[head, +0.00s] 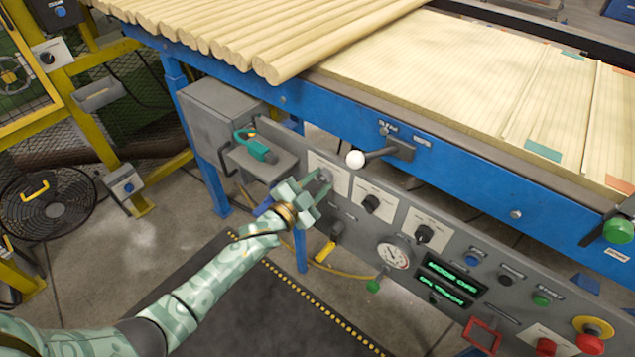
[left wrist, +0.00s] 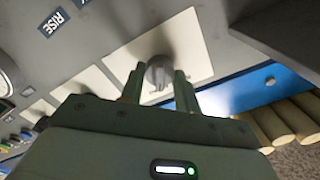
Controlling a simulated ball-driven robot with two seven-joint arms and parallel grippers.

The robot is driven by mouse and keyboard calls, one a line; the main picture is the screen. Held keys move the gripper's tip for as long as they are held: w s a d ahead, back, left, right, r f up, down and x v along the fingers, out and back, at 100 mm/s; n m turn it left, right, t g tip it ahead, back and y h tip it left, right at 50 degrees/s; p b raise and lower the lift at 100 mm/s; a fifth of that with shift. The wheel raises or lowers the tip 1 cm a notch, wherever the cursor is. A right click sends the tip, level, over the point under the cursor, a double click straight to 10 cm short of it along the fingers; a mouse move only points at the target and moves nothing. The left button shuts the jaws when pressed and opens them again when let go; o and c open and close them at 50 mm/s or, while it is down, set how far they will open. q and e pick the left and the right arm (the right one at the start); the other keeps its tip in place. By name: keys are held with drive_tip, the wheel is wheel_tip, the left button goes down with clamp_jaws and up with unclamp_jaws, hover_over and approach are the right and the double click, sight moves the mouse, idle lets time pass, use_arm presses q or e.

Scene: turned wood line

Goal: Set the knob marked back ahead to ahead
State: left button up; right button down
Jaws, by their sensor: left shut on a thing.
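A grey knob (left wrist: 160,76) sits on a white plate (left wrist: 196,40) in the left wrist view. My left gripper (left wrist: 157,88) has one finger on each side of it and is shut on it. In the head view the left gripper (head: 318,183) reaches the leftmost white plate (head: 338,172) of the grey control panel (head: 350,222). The gripper partly covers the knob there. The plate's marking and the knob's exact setting are too small or hidden to read. My right gripper is not in view.
Two black knobs (head: 371,203) (head: 424,234) on white plates, a gauge (head: 393,254) and a green display (head: 450,281) lie to the right. A white-balled lever (head: 355,159) sticks out above.

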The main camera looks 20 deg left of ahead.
use_arm(q)
drive_tip(key=shift+f+m, duration=0.15)
drive_tip(key=shift+m, duration=0.15)
drive_tip(key=o, duration=1)
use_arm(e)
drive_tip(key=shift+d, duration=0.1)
use_arm(q)
drive_tip(key=p+v, duration=0.4)
drive_tip(key=v, duration=1.2)
drive_tip(key=shift+s, duration=0.2)
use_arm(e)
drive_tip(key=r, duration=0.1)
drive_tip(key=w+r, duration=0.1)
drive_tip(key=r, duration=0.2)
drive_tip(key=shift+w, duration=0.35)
